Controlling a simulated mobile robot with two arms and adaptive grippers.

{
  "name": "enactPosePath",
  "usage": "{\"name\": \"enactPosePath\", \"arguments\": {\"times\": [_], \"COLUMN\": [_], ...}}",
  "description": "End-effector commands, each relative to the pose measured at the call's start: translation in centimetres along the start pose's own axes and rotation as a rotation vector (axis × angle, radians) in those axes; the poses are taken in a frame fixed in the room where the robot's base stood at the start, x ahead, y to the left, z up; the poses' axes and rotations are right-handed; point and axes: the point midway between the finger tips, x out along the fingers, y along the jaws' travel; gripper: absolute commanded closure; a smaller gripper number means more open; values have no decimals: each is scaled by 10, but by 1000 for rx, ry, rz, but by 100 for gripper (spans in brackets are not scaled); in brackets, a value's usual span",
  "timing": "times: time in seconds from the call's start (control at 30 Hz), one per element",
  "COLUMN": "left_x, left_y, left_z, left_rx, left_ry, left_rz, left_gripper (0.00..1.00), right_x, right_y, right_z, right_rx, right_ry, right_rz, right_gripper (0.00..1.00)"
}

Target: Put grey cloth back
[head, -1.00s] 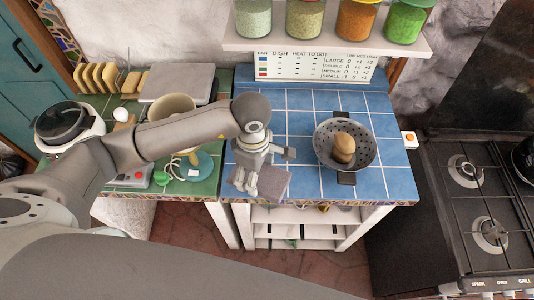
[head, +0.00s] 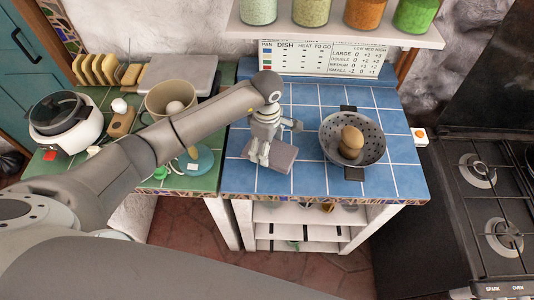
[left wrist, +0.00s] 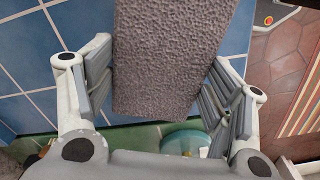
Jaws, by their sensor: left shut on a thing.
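The grey cloth (head: 281,159) shows in the head view as a flat, folded grey piece at the blue tiled counter, left of the colander. My left gripper (head: 262,152) is shut on its left part. In the left wrist view the cloth (left wrist: 170,50) is a rough grey slab between the two fingers of my left gripper (left wrist: 163,72). I cannot tell whether the cloth touches the tiles. My right gripper is not in view.
A grey colander (head: 334,148) with brown round food stands on the blue counter (head: 385,182). A beige pot (head: 155,104), a white cooker (head: 73,141) and a teal dish (head: 201,165) stand on the green counter. A stove (head: 480,205) is at right. Blue tiles near the front are clear.

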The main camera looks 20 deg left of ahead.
Motion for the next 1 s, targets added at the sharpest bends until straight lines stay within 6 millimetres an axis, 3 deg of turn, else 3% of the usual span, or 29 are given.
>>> {"name": "enactPosePath", "arguments": {"times": [0.03, 0.13, 0.57, 0.6, 0.73, 1.0], "left_x": [14, 30, 35, 34, 34, 34], "left_y": [0, 0, 1, 0, 0, 0], "left_z": [1, 1, 0, 0, 0, 0], "left_rx": [-2, -1, 0, 0, 0, 0], "left_ry": [-2, -2, 0, 0, 0, 0], "left_rz": [-3, -2, 2, 1, 1, 1], "left_gripper": [44, 44, 44, 22, 5, 3], "right_x": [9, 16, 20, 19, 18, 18], "right_y": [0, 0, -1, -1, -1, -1], "right_z": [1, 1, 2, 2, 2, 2], "right_rx": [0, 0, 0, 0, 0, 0], "right_ry": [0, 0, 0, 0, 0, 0], "right_rz": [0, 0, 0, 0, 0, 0], "right_gripper": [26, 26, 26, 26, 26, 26]}}
